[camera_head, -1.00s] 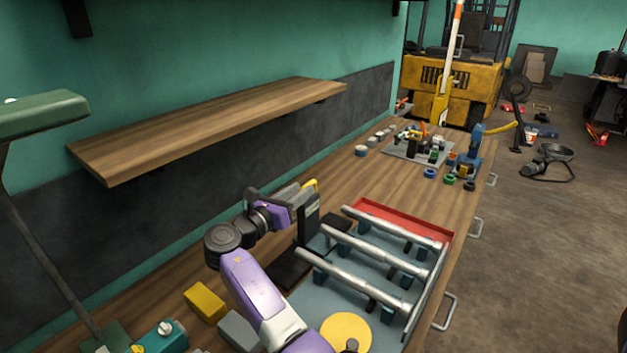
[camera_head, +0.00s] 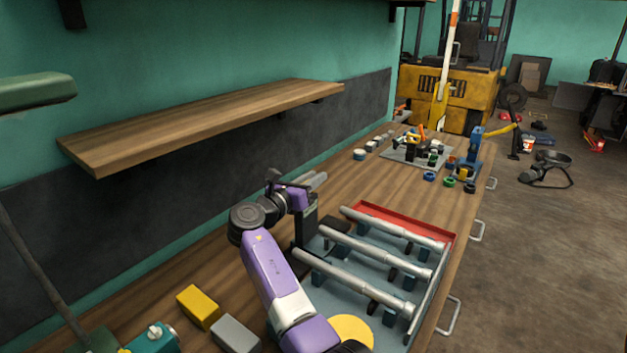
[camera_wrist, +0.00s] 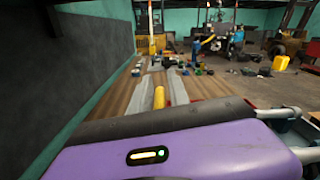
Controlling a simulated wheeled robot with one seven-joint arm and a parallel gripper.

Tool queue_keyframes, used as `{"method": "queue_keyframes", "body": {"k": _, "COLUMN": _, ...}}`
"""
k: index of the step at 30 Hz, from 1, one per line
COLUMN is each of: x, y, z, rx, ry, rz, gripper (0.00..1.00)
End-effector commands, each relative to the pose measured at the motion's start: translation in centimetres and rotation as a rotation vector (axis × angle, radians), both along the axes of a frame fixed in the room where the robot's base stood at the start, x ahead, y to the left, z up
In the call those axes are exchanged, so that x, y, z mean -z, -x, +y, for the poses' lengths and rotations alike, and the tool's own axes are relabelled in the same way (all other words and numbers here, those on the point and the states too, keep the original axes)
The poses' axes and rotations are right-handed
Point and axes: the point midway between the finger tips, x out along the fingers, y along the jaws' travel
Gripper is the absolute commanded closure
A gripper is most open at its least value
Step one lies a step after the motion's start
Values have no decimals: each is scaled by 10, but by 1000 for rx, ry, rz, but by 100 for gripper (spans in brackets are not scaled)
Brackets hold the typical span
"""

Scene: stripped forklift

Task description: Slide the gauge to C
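My gripper (camera_head: 318,179) is at the end of my purple arm, above the workbench beside the back left corner of the blue-grey fixture with silver bars (camera_head: 380,246). In the wrist view, the two grey fingers of my gripper (camera_wrist: 159,84) point away over the bench with a gap between them. A yellow piece (camera_wrist: 159,97) shows between the fingers near the palm. I cannot tell whether they touch it. A dark upright block (camera_head: 307,222) stands at the fixture's left side, just below my gripper. I cannot make out which part is the gauge, nor any letter C.
A yellow block (camera_head: 198,307) and a grey block (camera_head: 236,334) lie at the front left of the bench. A wooden shelf (camera_head: 200,125) juts from the wall at left. A red tray (camera_head: 400,222) edges the fixture. Small tools sit on a grey mat (camera_head: 405,153) farther back.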

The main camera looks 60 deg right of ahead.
Motion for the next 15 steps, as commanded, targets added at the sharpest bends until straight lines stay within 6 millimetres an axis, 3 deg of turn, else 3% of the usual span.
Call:
{"method": "queue_keyframes", "body": {"k": 1, "x": 0, "y": 0, "z": 0, "rx": 0, "ry": 0, "rz": 0, "gripper": 90}}
{"method": "queue_keyframes", "body": {"k": 3, "x": 0, "y": 0, "z": 0, "rx": 0, "ry": 0, "rz": 0, "gripper": 100}}
{"method": "queue_keyframes", "body": {"k": 15, "x": 1, "y": 1, "z": 0, "rx": 3, "ry": 0, "rz": 1, "gripper": 100}}
